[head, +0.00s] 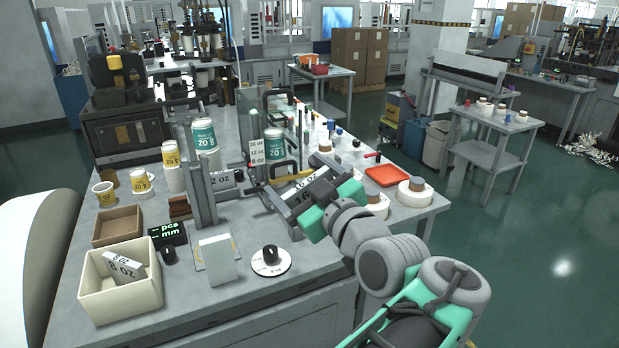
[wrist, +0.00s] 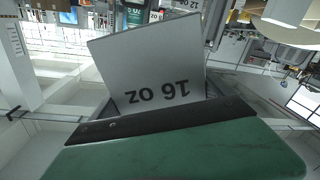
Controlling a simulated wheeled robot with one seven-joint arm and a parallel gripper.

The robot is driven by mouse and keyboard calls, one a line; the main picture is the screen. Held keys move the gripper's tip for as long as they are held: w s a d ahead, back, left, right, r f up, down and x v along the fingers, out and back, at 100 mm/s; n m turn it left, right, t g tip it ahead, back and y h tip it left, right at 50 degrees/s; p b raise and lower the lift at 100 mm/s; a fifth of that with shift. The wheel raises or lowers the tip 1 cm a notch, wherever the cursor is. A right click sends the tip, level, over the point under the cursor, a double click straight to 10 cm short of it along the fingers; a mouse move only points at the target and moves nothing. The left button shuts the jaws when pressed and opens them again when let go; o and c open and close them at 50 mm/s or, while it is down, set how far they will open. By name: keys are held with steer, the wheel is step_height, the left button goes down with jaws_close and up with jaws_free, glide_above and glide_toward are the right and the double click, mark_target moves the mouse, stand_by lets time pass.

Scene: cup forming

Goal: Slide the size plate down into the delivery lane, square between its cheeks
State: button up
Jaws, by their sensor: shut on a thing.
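The size plate (head: 304,182) is a pale plate marked "16 oz". My gripper (head: 318,194) is shut on it and holds it tilted above the right-middle of the bench. In the wrist view the plate (wrist: 150,62) stands out past the dark-edged green finger (wrist: 170,150), its lettering upside down. The grey metal frame around a lane (head: 276,200) shows just left of and below the plate. My gripper and the plate hide much of it, so I cannot tell whether the plate touches the cheeks.
Tall grey posts (head: 201,180) with a stacked cup stand left of my gripper. A white dial (head: 271,262) lies in front. A red tray (head: 387,175) and white rolls (head: 416,196) lie to the right.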

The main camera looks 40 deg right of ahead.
steer(key=w+a+f+n+y+p, duration=0.1)
steer(key=w+a+f+y+p, duration=0.1)
steer(key=w+f+y+p, duration=0.5)
steer(key=w+d+r+m+h+b, duration=0.2)
steer(key=d+m+h, duration=0.4)
steer(key=d, duration=0.6)
steer(key=w+r+h, duration=0.1)
steer(key=h, duration=0.1)
steer(key=shift+d+m+h, duration=0.3)
steer(key=shift+d+h, duration=0.1)
steer(key=shift+f+b, duration=0.2)
steer(key=shift+b, duration=0.5)
step_height(320, 180, down, 6)
steer(key=b, duration=0.6)
steer(key=shift+r, duration=0.2)
